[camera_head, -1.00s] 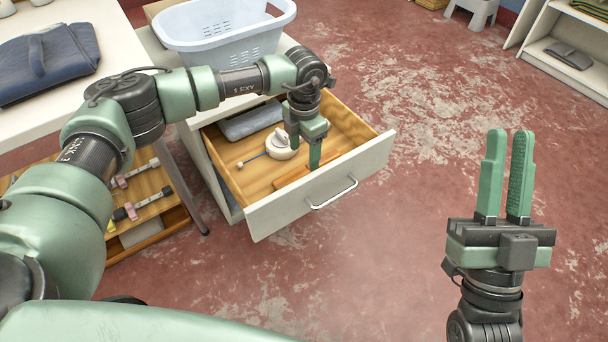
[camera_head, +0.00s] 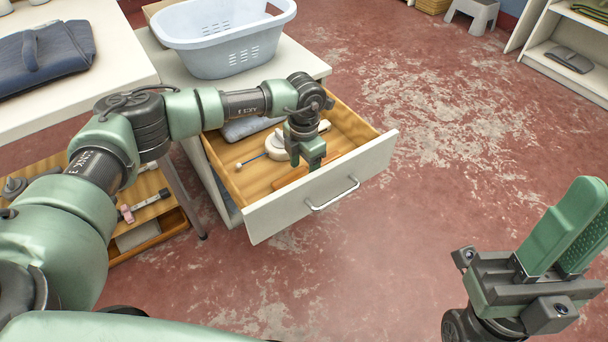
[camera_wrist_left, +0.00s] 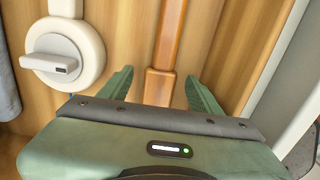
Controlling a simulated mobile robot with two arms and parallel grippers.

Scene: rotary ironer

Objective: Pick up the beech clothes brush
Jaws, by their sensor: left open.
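The orange-brown wooden piece that I take for the beech clothes brush (camera_head: 287,178) lies in the open drawer, partly hidden by my left gripper. In the left wrist view the brush (camera_wrist_left: 166,45) runs lengthwise between the fingers, with a wider block at its near end. My left gripper (camera_head: 314,163) points down into the drawer and is open, one finger on each side of the brush (camera_wrist_left: 157,88), with gaps visible. My right gripper (camera_head: 568,228) is over the floor at right, far from the drawer. Its fingers overlap in view, and nothing shows between them.
A white round item (camera_wrist_left: 66,58) with a grey knob lies left of the brush in the drawer. A grey folded cloth (camera_head: 247,128) lies behind. The drawer front (camera_head: 330,190) stands close to the gripper. A pale blue basket (camera_head: 225,45) sits on the cabinet top.

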